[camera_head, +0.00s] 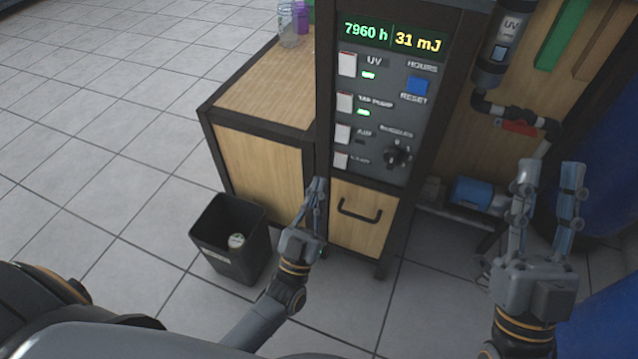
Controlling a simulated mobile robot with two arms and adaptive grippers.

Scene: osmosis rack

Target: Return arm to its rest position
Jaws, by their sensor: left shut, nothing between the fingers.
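My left gripper (319,186) is shut and empty. In the head view it appears in front of the wooden cabinet, at the left edge of the drawer (362,232) with the black handle. I cannot tell whether it touches the cabinet. My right gripper (550,172) is open and empty, fingers pointing up, in front of the pipework at the right. The control panel (385,115) stands above the drawer. Its display (392,36) reads 7960 h and 31 mJ. The lamps at the UV and tap pump switches are lit green.
A black bin (228,240) with a white item inside stands on the floor, left of my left gripper. A wooden counter (265,85) holds a clear jar (288,28) and a purple bottle (301,17). A blue pump (472,194) and blue tanks are at the right. The tiled floor at left is clear.

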